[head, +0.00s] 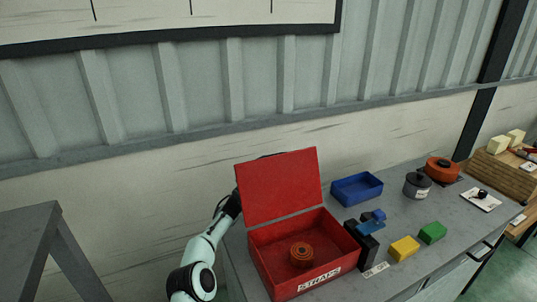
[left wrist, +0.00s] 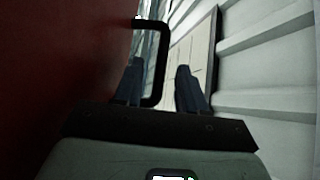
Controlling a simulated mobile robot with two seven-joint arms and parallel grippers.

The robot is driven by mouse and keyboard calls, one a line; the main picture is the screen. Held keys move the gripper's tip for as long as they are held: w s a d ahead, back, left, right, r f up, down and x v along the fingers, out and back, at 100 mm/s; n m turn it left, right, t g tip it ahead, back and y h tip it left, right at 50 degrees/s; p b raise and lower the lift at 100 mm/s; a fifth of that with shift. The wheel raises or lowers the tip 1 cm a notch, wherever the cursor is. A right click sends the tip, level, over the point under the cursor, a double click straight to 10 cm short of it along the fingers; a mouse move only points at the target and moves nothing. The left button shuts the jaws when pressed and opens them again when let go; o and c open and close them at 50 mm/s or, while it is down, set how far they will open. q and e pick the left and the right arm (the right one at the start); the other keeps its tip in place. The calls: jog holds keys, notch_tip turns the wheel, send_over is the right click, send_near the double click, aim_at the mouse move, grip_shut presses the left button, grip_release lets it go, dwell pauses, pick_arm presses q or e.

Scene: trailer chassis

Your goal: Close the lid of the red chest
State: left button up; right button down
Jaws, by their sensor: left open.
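The red chest (head: 329,278) stands on the grey bench with its red lid (head: 279,187) raised, leaning slightly back. An orange strap roll (head: 301,254) lies inside, and a "STRAPS" label (head: 319,279) is on its front. My left arm comes up at the chest's left and passes behind the lid, which hides the fingertips in the head view. In the left wrist view my left gripper (left wrist: 160,78) is open, with the dark red lid surface (left wrist: 65,70) close on its left. A black rounded bar (left wrist: 164,50) shows between and beyond the fingers; contact cannot be told. My right gripper is not in view.
Right of the chest are a blue bin (head: 357,188), a black and blue clamp-like object (head: 367,238), a yellow block (head: 404,248), a green block (head: 433,232), a grey pot (head: 417,186) and an orange round object (head: 442,169). A corrugated wall (head: 205,85) stands behind the bench.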

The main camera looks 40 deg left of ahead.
pick_arm(q)
jog(key=shift+p+x, duration=0.45)
jog(key=shift+x, duration=0.75)
jog(key=shift+f, duration=0.1)
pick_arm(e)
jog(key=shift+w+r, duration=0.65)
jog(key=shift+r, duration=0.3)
pick_arm(q)
grip_shut()
